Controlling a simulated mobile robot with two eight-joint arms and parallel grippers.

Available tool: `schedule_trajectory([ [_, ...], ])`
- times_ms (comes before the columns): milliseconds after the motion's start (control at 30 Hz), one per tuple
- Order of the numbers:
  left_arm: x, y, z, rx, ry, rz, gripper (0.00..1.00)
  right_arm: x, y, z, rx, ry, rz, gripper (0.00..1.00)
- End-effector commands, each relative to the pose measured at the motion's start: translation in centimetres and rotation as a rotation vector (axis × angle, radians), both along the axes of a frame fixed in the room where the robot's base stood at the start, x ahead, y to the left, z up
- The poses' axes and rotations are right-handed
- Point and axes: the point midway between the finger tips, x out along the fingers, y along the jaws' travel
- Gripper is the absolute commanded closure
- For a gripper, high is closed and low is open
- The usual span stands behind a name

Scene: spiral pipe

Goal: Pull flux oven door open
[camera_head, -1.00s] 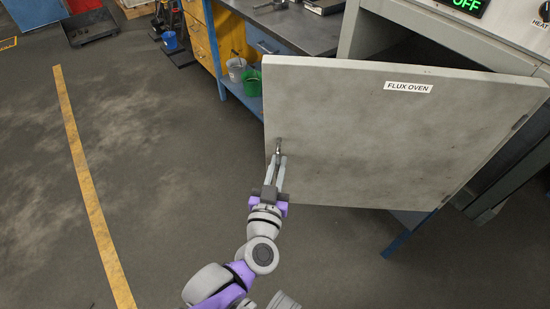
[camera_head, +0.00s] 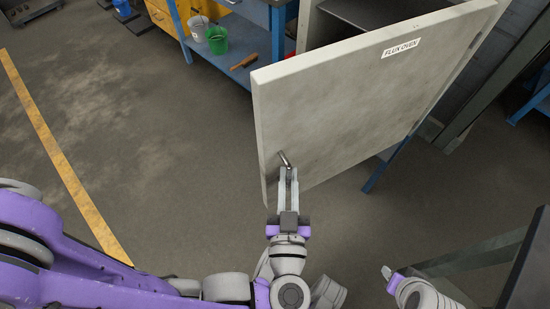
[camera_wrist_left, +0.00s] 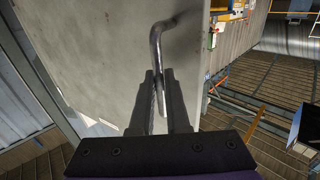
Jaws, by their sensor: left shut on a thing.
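The flux oven door (camera_head: 350,100) is a grey panel with a "FLUX OVEN" label (camera_head: 402,47). It stands ajar, swung out from the oven, with a dark gap behind its top edge. Its bent metal handle (camera_head: 284,159) is near the lower left edge. My left gripper (camera_head: 288,174) is shut on the handle. In the left wrist view the handle (camera_wrist_left: 157,50) runs down between the fingers (camera_wrist_left: 160,95), which hide part of it. Part of my right arm's end (camera_head: 392,278) shows at the lower right; its jaw state is unclear.
A blue workbench (camera_head: 260,60) with buckets (camera_head: 217,40) and a brush (camera_head: 244,62) on its lower shelf stands behind the door. A dark table (camera_head: 525,260) is at the lower right. The floor left of the door is clear, with a yellow line (camera_head: 60,160).

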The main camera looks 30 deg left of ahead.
Motion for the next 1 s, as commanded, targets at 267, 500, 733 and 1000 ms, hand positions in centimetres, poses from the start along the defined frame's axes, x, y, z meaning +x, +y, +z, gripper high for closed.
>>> schedule_trajectory([
  [267, -1.2, -3.3, 0.0, 0.000, 0.001, -0.008, 1.00, 0.0, 0.0, -0.1, 0.000, 0.000, 0.000, 0.56],
  [500, -1.7, -4.3, 0.1, 0.001, 0.000, -0.004, 1.00, 0.0, 0.0, -0.2, 0.000, 0.001, 0.000, 0.56],
  [733, -1.7, -4.5, 0.1, 0.001, 0.000, -0.005, 1.00, 0.0, 0.0, -0.2, 0.000, 0.001, 0.000, 0.56],
  [1000, -1.7, -4.5, 0.1, 0.002, -0.001, -0.005, 0.76, 0.0, 0.0, -0.1, 0.000, 0.000, 0.000, 0.56],
])
